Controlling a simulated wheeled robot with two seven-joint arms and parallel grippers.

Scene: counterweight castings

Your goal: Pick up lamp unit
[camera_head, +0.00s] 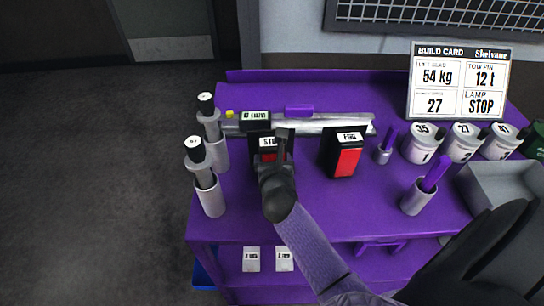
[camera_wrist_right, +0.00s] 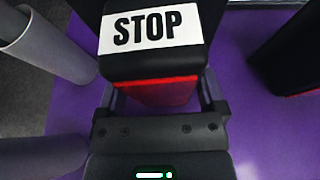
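The STOP lamp unit (camera_head: 268,142) is a black block with a white STOP label and a red lens, standing on the purple bench left of centre. In the right wrist view the STOP lamp unit (camera_wrist_right: 152,30) fills the upper middle, its red lens facing my gripper. My right gripper (camera_head: 283,150) is at its front in the head view. In the right wrist view my right gripper (camera_wrist_right: 161,95) has one finger on each side of the red lens, with what looks like a slim gap; firm contact does not show. My left gripper is not in view.
The FOG lamp unit (camera_head: 345,152) stands to the right. Grey cylinders with black-topped pins (camera_head: 207,180) stand close on the left. A silver bar (camera_head: 320,124) lies behind. White numbered weights (camera_head: 422,144), a build card (camera_head: 459,80) reading LAMP STOP and a grey tray (camera_head: 500,180) are at right.

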